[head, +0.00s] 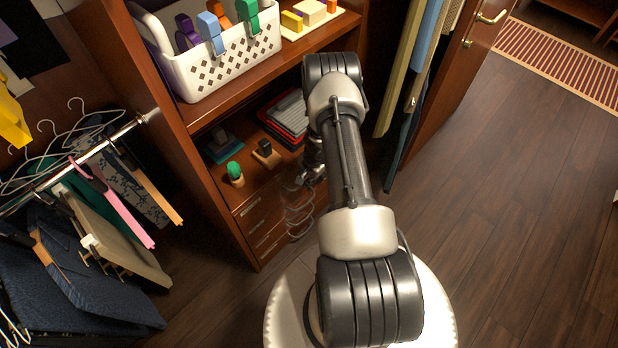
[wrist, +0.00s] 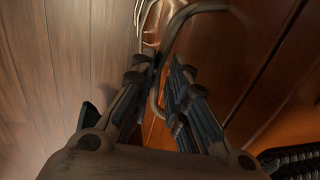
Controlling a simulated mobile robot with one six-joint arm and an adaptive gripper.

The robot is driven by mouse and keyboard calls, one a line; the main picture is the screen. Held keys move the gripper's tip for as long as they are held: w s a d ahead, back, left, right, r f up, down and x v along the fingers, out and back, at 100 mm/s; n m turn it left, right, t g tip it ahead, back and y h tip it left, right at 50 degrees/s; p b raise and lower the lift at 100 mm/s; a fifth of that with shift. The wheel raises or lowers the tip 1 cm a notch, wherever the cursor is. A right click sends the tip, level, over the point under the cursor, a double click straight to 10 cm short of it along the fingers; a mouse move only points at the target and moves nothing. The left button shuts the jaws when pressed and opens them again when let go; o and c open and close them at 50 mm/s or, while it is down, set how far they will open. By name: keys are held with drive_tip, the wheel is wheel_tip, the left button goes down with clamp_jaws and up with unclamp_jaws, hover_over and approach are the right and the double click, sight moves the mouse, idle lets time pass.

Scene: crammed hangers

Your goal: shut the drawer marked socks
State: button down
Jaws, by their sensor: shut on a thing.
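A bank of small wooden drawers (head: 262,226) sits low in the wardrobe in the head view. Pale label plates (head: 250,208) show on their fronts, but the words are too small to read, so I cannot tell which is socks. My gripper (head: 312,172) is mostly hidden behind the arm. How far any drawer stands out is hidden.
A cactus (head: 235,172) and a small dark stand (head: 265,152) sit above the drawers. A crowded hanger rail (head: 90,155) is at left. An open door (head: 455,75) with hanging clothes is at right.

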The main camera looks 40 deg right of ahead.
drive_tip(key=c, duration=1.6)
unclamp_jaws()
drive_tip(key=shift+s, duration=0.1)
drive_tip(key=shift+o, duration=0.2)
wheel_tip(320, 180, up, 12)
drive_tip(key=s, duration=0.2)
drive_tip(key=shift+s, duration=0.15)
drive_tip(key=shift+d+f, duration=0.1)
